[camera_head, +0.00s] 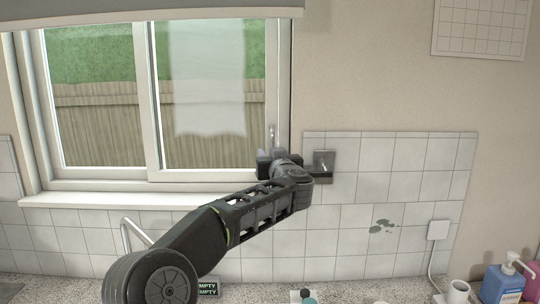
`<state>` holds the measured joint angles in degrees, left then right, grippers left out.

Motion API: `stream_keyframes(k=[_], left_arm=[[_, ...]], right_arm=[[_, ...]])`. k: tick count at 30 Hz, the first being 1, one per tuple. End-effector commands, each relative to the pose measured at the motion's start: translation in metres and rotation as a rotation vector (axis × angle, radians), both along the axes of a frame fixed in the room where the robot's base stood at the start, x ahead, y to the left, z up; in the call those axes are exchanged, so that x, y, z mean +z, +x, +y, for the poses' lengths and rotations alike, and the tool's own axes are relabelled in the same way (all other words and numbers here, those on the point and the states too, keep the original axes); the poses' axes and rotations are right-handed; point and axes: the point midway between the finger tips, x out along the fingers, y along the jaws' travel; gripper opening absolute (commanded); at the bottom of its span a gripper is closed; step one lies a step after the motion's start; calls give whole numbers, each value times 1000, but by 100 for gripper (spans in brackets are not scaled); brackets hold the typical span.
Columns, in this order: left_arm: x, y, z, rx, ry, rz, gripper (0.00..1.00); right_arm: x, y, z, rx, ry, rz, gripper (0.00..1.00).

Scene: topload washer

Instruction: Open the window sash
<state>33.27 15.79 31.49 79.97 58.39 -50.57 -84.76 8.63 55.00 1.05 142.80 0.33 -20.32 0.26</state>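The window has a left pane and a right sash (210,174) in white frames, with a fence and greenery outside. The right sash stands against the right side of the frame, and its bottom rail overlaps the left pane's edge. A small upright metal handle (271,135) shows on the sash's right stile. My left gripper (272,160) is at the lower right of the sash, just below the handle. My wrist hides much of its fingers, so I cannot tell whether they are open or touching the handle. My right gripper is out of view.
A white sill (110,199) runs below the window, with a faucet (135,232) under it. A wall switch plate (324,166) is close right of my wrist. A blue soap bottle (502,283) and a white cup (459,292) stand at the lower right.

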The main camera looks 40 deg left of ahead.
Motion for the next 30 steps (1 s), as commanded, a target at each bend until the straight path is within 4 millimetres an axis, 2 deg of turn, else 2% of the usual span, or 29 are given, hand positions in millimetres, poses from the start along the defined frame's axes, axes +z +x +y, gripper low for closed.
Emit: stream_keyframes(k=[1,10,30], left_arm=[[0,0,0,0,0,0,24],[0,0,0,0,0,0,0],[0,0,0,0,0,0,0]], right_arm=[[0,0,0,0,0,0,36],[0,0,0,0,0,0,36],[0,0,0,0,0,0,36]])
